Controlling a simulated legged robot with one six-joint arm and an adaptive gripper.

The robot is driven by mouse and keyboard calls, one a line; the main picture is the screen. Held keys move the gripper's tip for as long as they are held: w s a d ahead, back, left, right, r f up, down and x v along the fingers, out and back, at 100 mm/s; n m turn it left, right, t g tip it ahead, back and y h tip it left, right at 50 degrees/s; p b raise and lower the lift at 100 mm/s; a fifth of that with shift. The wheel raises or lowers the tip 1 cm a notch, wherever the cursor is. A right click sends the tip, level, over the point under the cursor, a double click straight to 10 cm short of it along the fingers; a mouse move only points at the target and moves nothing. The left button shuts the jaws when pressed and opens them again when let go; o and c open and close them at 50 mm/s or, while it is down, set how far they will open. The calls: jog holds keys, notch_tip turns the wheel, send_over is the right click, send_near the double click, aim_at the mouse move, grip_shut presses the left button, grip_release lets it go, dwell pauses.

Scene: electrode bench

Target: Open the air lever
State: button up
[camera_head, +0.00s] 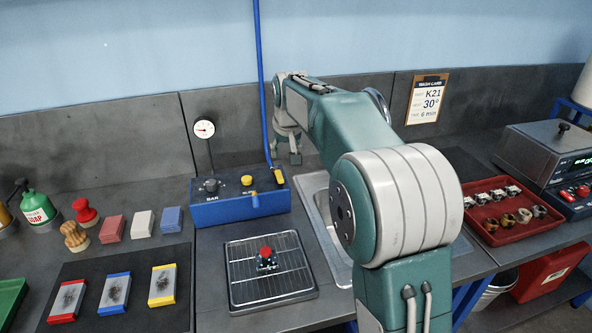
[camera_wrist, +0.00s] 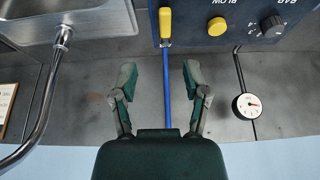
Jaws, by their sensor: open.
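The blue air box (camera_head: 238,207) stands at the back of the bench with its yellow lever (camera_head: 277,178) at the right end, where the blue hose (camera_head: 260,90) comes down. In the wrist view the yellow lever (camera_wrist: 165,23) lies near the top, in line with the hose (camera_wrist: 167,95). A round yellow button (camera_wrist: 217,27) and a dark knob (camera_wrist: 271,26) sit beside it. My gripper (camera_wrist: 158,75) is open and empty, its fingers spread either side of the hose's line, short of the lever in the picture. In the head view my gripper (camera_head: 290,150) is behind the box's right end, partly hidden.
A sink (camera_head: 320,210) with a curved metal tap (camera_wrist: 45,105) lies beside the box. A round gauge (camera_head: 204,129) is at the back wall. A wire rack (camera_head: 245,285) holds a red-topped piece in front. A red tray (camera_head: 480,222) stands at right.

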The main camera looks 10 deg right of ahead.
aim_at(280, 175)
jog(key=x, duration=1.1)
jog(key=shift+w+a+r, duration=0.1)
jog(key=shift+w+r, duration=0.05)
jog(key=shift+w, duration=0.05)
jog(key=shift+w+a, duration=0.1)
jog(key=shift+a, duration=0.1)
jog(key=shift+a+f, duration=0.3)
jog(key=shift+a, duration=0.15)
jog(key=shift+d, duration=0.4)
grip_shut()
